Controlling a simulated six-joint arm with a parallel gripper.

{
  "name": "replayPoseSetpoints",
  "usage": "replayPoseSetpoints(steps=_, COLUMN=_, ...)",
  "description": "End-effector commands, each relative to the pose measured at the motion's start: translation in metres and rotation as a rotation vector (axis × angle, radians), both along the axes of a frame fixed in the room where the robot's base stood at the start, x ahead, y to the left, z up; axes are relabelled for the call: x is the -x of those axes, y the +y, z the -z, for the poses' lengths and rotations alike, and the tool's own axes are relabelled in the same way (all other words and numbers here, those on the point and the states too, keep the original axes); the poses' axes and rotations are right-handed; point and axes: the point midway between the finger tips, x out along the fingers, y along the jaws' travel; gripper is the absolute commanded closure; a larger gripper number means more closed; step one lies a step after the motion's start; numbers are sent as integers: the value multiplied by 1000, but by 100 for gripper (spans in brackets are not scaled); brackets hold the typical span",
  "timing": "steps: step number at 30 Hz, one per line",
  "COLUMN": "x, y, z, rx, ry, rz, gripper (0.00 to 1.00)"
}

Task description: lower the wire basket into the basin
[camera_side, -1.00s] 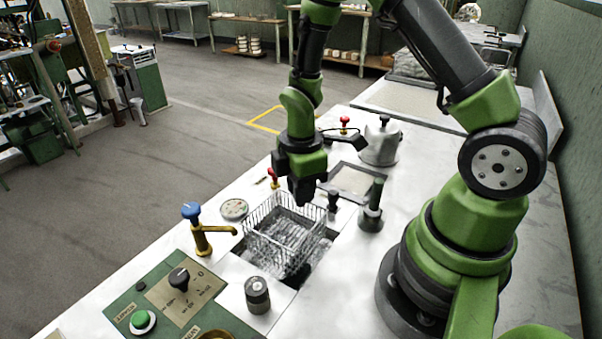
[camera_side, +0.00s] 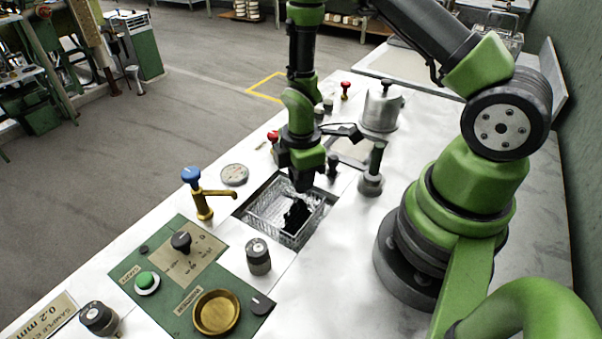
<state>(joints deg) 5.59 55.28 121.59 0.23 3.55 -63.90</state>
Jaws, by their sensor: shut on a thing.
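The wire basket (camera_side: 268,207) is a small rectangular cage of thin metal wire. It sits low within the opening of the basin (camera_side: 318,220), a dark-edged rectangular hole in the white worktop. Its upper rim shows near the level of the worktop, and a dark patch covers part of its inside. My gripper (camera_side: 302,184) points down at the basket's back right side and is shut on it. The exact grip point and the basket's underside are hidden.
A brass tap with a blue knob (camera_side: 198,192) stands left of the basin. A dark knob (camera_side: 258,256) stands in front, a green-handled valve (camera_side: 371,172) to the right, and a metal pot (camera_side: 382,106) behind. The green control panel (camera_side: 165,292) lies at the front left.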

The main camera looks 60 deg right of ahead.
Motion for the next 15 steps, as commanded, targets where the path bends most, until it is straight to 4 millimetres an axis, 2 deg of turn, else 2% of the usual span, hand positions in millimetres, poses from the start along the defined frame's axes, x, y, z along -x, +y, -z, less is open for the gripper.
replayPoseSetpoints(steps=15, x=0, y=0, z=3, rx=-1, ry=1, rz=1, gripper=100)
